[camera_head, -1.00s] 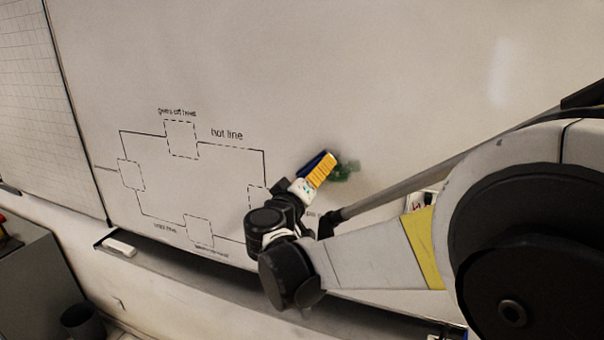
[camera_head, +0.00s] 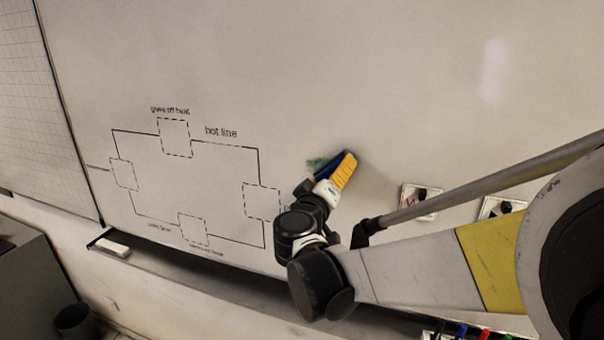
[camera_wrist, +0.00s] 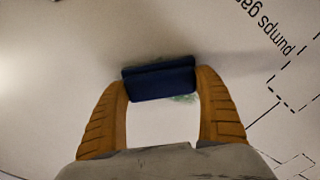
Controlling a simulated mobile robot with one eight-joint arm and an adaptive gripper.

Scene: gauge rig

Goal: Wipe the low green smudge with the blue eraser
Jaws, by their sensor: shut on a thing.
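The blue eraser (camera_wrist: 158,80) is held between the two orange fingers of my gripper (camera_wrist: 160,95), which is shut on it. In the head view the eraser (camera_head: 322,169) shows as a dark blue edge beside my gripper (camera_head: 342,172), at the whiteboard. The green smudge (camera_head: 316,163) shows just left of the eraser and is partly hidden by it. In the wrist view a faint green patch of the smudge (camera_wrist: 184,98) shows below the eraser's edge. I cannot tell whether the eraser presses on the board.
The whiteboard (camera_head: 300,70) carries a diagram of dashed boxes (camera_head: 175,138) to the left. A white eraser (camera_head: 113,248) lies on the ledge. Small white-framed panels (camera_head: 421,198) are at right, and several markers (camera_head: 462,331) stand at the bottom right.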

